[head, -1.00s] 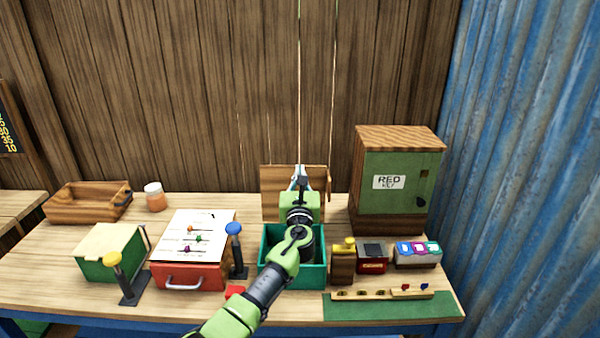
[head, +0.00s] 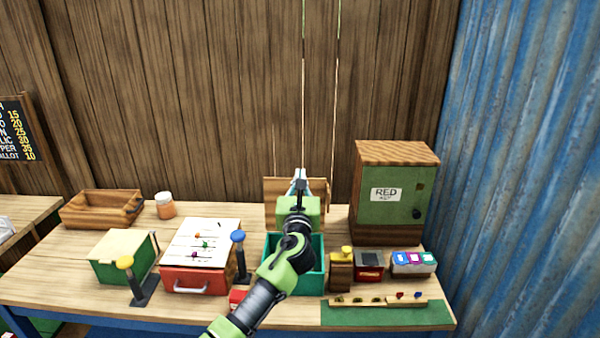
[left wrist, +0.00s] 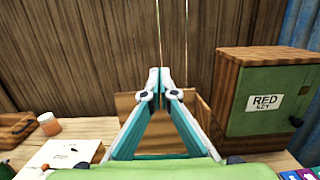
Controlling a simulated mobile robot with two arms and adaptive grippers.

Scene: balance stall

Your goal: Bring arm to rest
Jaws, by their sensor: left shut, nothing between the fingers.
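My left gripper (head: 299,180) reaches out from the bottom of the head view, over the teal open box (head: 318,262) and in front of a low wooden board or box (head: 285,190) at the back of the bench. In the left wrist view its two fingers (left wrist: 160,75) meet at the tips, shut and empty. They point toward the plank wall. The arm hides part of the teal box and what may be in it. My right gripper shows in neither view.
A green mat (head: 380,316) lies front right.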

